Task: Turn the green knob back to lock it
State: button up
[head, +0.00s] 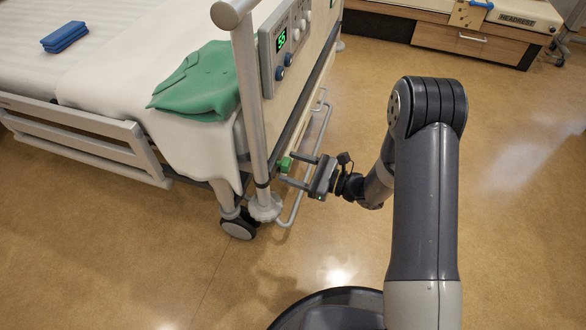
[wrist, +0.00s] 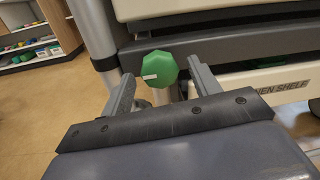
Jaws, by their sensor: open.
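The green knob (head: 285,164) is on the end frame of the bed, low beside the upright post. In the wrist view the knob (wrist: 159,69) is an eight-sided green cap with a short white mark on its left part. My gripper (head: 299,168) is open and reaches toward the knob from the right. In the wrist view my gripper's two fingers (wrist: 160,84) stand left and right of the knob with gaps. The knob appears just beyond or level with the fingertips; I cannot tell whether either finger touches it.
The bed post (head: 249,95) stands close to the left of the knob. A grey tube rail (head: 299,205) runs below my gripper. A control panel (head: 284,47) is above, with green cloth (head: 203,83) on the bed. The floor (head: 330,250) is clear around my arm.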

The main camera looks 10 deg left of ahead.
jog(key=shift+a, duration=0.25)
jog(key=shift+c, duration=0.5)
jog(key=c, duration=0.9)
jog(key=shift+r+m+p, duration=0.1)
jog(key=shift+m+p, duration=0.2)
jog(key=shift+m, duration=0.1)
jog(key=shift+m+g+h+p, duration=0.2)
jog(key=shift+m+g+p, duration=0.15)
jog(key=shift+m+p, duration=2.95)
jog(key=shift+m+g+h+p, duration=0.3)
jog(key=shift+m+p, duration=1.35)
jog(key=shift+m, duration=3.15)
